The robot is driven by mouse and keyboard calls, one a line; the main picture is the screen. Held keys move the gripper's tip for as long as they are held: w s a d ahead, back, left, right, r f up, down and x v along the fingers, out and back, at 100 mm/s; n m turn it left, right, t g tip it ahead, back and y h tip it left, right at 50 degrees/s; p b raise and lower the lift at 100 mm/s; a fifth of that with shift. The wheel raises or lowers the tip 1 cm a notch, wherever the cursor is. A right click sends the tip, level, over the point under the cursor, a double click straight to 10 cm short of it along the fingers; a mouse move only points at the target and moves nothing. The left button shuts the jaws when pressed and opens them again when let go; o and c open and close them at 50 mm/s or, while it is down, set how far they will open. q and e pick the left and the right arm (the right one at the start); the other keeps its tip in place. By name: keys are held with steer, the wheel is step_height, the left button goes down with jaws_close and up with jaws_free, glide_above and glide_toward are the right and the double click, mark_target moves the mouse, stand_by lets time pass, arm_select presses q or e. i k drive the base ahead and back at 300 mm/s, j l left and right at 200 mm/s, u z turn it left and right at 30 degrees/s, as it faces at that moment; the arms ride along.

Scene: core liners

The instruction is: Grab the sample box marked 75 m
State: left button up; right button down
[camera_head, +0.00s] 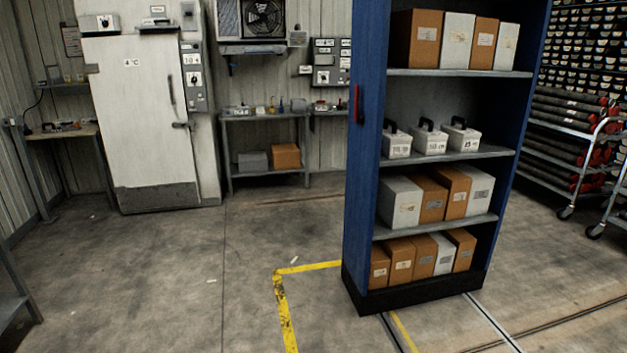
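Three small white sample boxes with black handles stand in a row on the second shelf from the top of a blue shelving unit (367,200). They are the left box (396,149), the middle box (430,146) and the right box (463,141). Each has dark marking on its front, too small to read surely, so I cannot tell which is marked 75 m. The boxes stand slightly apart, with their fronts uncovered. Neither of my grippers is in view.
Brown and white cartons (425,37) fill the other shelves. A red handle (358,104) is on the unit's left side. Floor rails (490,320) run by its base. A wheeled rack (575,150) stands right, a white cold-room door (135,120) back left.

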mark_target(394, 143)
steer(key=i+z, duration=0.15)
steer(key=i, duration=0.45)
steer(key=i+z, duration=0.2)
steer(key=i, duration=0.35)
steer(key=i+j+z, duration=0.15)
steer(key=i, duration=0.45)
steer(key=i+l, duration=1.4)
